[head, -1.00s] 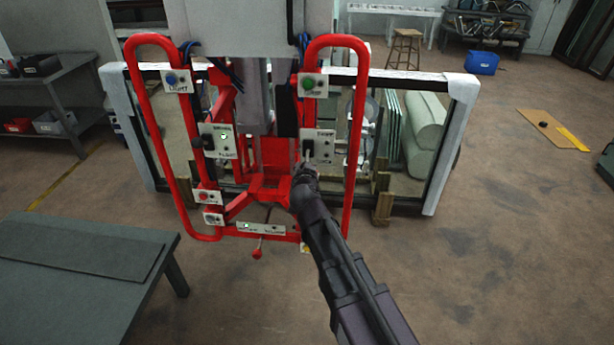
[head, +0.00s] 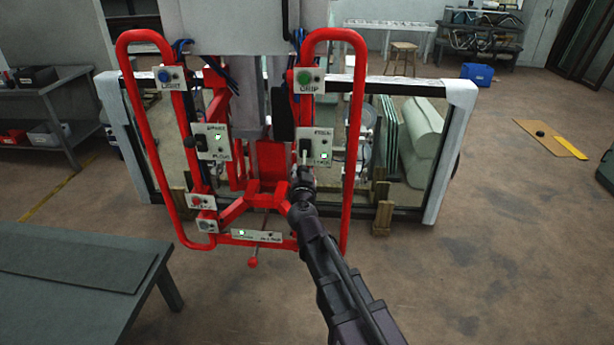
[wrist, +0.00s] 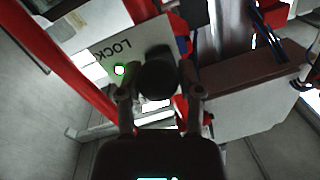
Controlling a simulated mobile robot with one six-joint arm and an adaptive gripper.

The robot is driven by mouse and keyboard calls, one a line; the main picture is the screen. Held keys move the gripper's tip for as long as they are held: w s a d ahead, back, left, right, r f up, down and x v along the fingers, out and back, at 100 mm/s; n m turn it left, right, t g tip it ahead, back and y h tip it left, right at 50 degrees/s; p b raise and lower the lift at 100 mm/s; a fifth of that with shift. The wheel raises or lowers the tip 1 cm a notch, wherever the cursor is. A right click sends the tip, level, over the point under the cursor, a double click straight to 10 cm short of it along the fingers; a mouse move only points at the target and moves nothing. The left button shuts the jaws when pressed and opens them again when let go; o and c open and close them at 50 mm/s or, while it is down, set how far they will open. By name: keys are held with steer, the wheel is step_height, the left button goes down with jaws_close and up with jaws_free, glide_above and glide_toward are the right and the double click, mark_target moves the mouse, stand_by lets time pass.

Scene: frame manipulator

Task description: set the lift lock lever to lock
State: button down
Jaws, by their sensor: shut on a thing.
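The lift lock plate (head: 323,147) is a pale panel on the right side of the red frame in the head view. A green light is lit on its lower part. In the wrist view the plate (wrist: 104,62) shows the word LOCK with the lit green light beside it. The lever's dark round knob (wrist: 157,80) sits between my fingers. My gripper (head: 304,168) is shut on this lever in front of the plate; it also shows in the wrist view (wrist: 160,98). The lever's base is largely hidden by the knob and gripper.
The red tubular frame (head: 357,130) surrounds the controls. A green button box (head: 304,80) is above the plate. Other small panels are on the left, and a bottom panel (head: 257,237) has a lit green light. A grey table (head: 75,290) stands front left; open floor lies right.

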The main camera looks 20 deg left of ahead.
stand_by(0.6)
steer(key=shift+c, duration=1.3)
jaws_free()
steer(key=shift+w+a+f, duration=0.1)
steer(key=shift+w+f, duration=0.05)
steer(key=shift+s, duration=0.35)
steer(key=v, duration=1.1)
steer(key=shift+s+d, duration=0.2)
steer(key=shift+d, duration=0.05)
